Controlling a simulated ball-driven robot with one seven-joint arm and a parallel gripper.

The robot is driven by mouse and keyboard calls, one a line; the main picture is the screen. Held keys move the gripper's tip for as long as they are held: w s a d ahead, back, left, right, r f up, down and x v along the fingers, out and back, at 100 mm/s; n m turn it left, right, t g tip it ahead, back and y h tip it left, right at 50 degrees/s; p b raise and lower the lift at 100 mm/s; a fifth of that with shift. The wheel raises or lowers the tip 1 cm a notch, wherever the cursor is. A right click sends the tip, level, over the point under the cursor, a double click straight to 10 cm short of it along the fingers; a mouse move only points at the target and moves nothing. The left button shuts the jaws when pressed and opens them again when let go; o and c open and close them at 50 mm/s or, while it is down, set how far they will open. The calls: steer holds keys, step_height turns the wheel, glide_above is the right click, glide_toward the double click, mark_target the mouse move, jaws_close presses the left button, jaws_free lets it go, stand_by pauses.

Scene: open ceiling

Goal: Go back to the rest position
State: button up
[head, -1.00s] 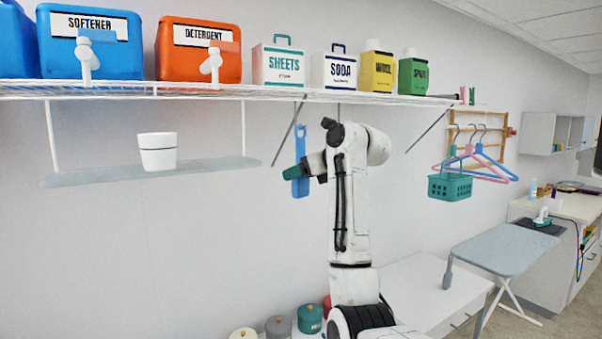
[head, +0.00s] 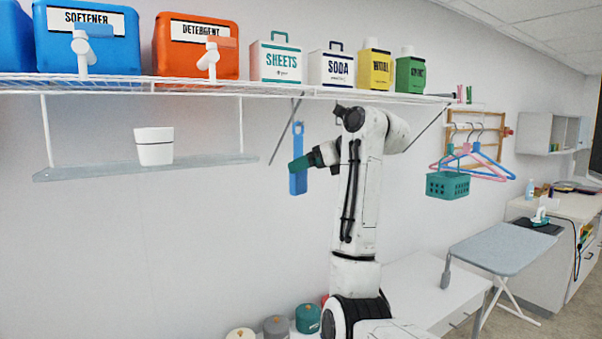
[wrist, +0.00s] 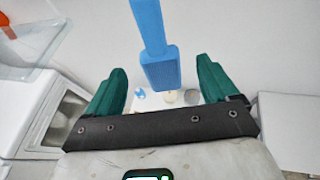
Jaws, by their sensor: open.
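My gripper (head: 301,164) is raised in front of the wall, below the wire shelf, with its teal fingers pointing left. In the wrist view my gripper (wrist: 163,92) shows its two teal fingers wide apart. A blue long-handled tool (head: 298,160) hangs below the shelf, upright, overlapping my fingers in the head view. In the wrist view the blue tool (wrist: 160,68) appears beyond and between the fingers, with a visible gap on each side. No finger is seen closed on it.
A wire shelf (head: 200,88) overhead carries detergent containers and boxes. A white cup (head: 154,146) stands on a small ledge (head: 90,173) at left. A teal basket (head: 447,186) and hangers (head: 472,160) hang at right. An ironing board (head: 505,248) stands at lower right.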

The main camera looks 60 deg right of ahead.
steer(key=v, duration=0.6)
steer(key=shift+f, duration=0.1)
steer(key=w+a+f+n+g+y+b, duration=0.15)
steer(key=a+f+n, duration=0.45)
steer(key=f, duration=0.7)
steer(key=w+a+f+n+g+y, duration=0.15)
steer(key=a+f+n, duration=0.45)
steer(key=f, duration=0.7)
steer(key=w+a+f+n+g+b, duration=0.1)
steer(key=w+a+f+n+g, duration=0.35)
steer(key=f, duration=0.85)
steer(key=s+a+f+n+g+y, duration=0.1)
steer(key=s+a+f+n+g, duration=0.2)
steer(key=s+a+f+n, duration=1.45)
steer(key=s+a+f+n+g+b, duration=0.1)
steer(key=s+a+f+n, duration=0.3)
steer(key=s, duration=0.4)
steer(key=shift+a+f+n, duration=0.3)
steer(key=shift+a+f, duration=0.1)
steer(key=shift+f, duration=0.5)
